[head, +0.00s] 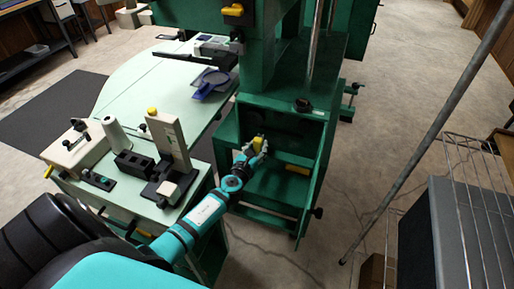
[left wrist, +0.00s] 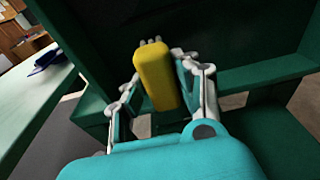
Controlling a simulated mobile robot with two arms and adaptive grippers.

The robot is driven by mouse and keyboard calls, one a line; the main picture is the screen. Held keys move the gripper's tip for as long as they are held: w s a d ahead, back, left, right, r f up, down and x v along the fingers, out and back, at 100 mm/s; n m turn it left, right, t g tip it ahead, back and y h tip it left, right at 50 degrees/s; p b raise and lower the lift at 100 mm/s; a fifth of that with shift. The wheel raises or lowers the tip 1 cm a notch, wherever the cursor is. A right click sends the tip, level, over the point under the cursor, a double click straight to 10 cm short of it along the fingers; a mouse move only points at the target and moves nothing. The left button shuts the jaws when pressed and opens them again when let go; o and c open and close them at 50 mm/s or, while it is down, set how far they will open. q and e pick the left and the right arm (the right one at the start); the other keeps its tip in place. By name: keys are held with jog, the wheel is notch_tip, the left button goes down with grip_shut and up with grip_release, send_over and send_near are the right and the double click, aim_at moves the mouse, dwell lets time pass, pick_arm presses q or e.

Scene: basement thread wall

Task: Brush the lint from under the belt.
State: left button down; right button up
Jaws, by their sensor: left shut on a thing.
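My left gripper (head: 257,149) reaches into the open lower compartment of the green machine (head: 282,107). It is shut on a yellow brush (head: 259,141). In the left wrist view the brush (left wrist: 156,77) is a rounded yellow block between the fingers of my gripper (left wrist: 163,84). Short grey tips stick out of its far end, close to a dark green wall. I cannot make out a belt or any lint in either view. My right gripper is not in view.
A yellow piece (head: 298,169) lies inside the compartment, whose door (head: 312,195) stands open on the right. A pale green table (head: 135,100) with a cone and several fixtures is on the left. A slanted grey pole (head: 425,130) and wire rack (head: 465,190) stand at right.

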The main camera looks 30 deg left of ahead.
aim_at(300, 147)
pick_arm(q)
jog(key=shift+w+a, duration=0.15)
jog(key=shift+w, duration=0.55)
jog(key=shift+w, duration=0.3)
jog(key=shift+w+d, duration=0.15)
jog(key=shift+d, duration=0.7)
jog(key=shift+w+d, duration=0.15)
jog(key=shift+d, duration=0.65)
jog(key=shift+w+d, duration=0.3)
jog(key=shift+d, duration=0.65)
jog(key=shift+w+d, duration=0.25)
jog(key=shift+d, duration=0.7)
jog(key=shift+w+d, duration=0.2)
jog(key=shift+d, duration=0.6)
jog(key=shift+w+d, duration=0.2)
jog(key=shift+d, duration=0.6)
jog(key=shift+w+d+r, duration=0.1)
jog(key=shift+w+d, duration=0.1)
jog(key=shift+d, duration=0.5)
jog(key=shift+w+d, duration=0.2)
jog(key=shift+d, duration=0.6)
